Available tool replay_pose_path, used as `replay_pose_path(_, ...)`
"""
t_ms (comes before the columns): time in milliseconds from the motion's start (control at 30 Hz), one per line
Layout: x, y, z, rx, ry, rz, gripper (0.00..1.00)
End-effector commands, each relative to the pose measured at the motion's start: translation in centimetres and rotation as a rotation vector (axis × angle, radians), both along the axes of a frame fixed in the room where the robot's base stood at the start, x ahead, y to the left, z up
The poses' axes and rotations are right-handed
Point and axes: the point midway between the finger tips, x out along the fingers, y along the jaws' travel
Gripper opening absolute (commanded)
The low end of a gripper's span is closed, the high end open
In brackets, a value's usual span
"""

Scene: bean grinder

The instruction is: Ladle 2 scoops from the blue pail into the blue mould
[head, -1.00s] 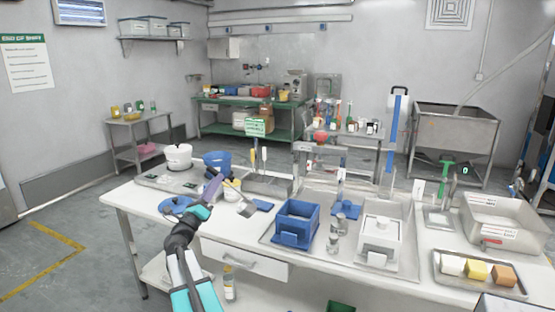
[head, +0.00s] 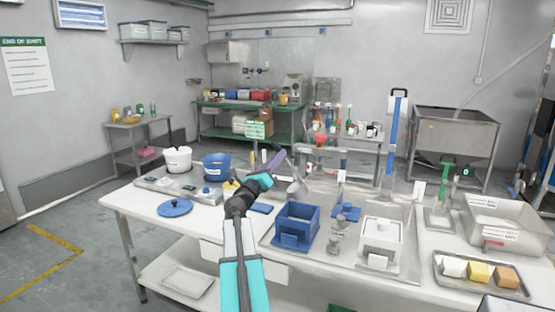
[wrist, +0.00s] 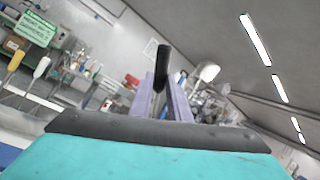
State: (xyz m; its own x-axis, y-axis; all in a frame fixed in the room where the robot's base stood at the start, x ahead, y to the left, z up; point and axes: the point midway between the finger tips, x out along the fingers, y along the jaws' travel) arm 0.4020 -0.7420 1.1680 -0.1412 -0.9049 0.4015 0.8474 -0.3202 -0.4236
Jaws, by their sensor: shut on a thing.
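My gripper (head: 274,160) is shut on the handle of a ladle, above the table between the blue pail and the blue mould. The grey metal end of the ladle (head: 298,187) hangs to the right of the gripper; its contents cannot be made out. In the wrist view a black handle (wrist: 161,68) stands between my purple fingers. The blue pail (head: 216,170) stands upright at the back left of the table, left of my gripper. The blue mould (head: 297,228), a square open-topped box, stands on the tray, right of my arm and below the ladle.
A white pail (head: 178,160) stands left of the blue pail. A blue lid (head: 174,208) lies in front. A white mould (head: 381,240) and small metal weights (head: 336,238) stand right of the blue mould. A tray of coloured blocks (head: 480,290) lies at far right.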

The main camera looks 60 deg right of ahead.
Motion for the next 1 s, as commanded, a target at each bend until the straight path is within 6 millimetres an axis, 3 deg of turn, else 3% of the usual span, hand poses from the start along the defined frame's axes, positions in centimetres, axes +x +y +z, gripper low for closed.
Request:
replay_pose_path(433,-0.5,-0.2,0.5,0.015,-0.027,-0.001,0.00)
replay_pose_path(1000,-3.7,-2.0,2.0,0.118,-0.213,-0.001,0.00)
